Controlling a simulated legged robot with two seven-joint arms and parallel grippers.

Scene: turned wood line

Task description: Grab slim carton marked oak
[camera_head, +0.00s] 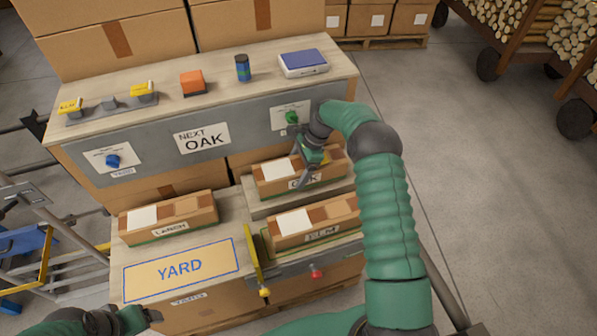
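The slim oak carton (270,186) lies on a raised wooden shelf at the centre, its OAK label partly covered by my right gripper. My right gripper (305,170) points down at this carton, with a dark finger in front of its label side. The other finger is not clear, so I cannot tell whether it grips the carton. The carton appears to rest on the shelf. My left gripper (148,317) is low at the bottom left, away from the cartons, only partly in view. A sign (203,138) reads NEXT OAK.
The elm carton (290,236) lies just in front of the oak one, and the larch carton (150,232) lies to the left. A blue-framed YARD area (180,268) is bare. A yellow lever (256,262) stands beside the elm carton. A rear counter (215,93) holds small items.

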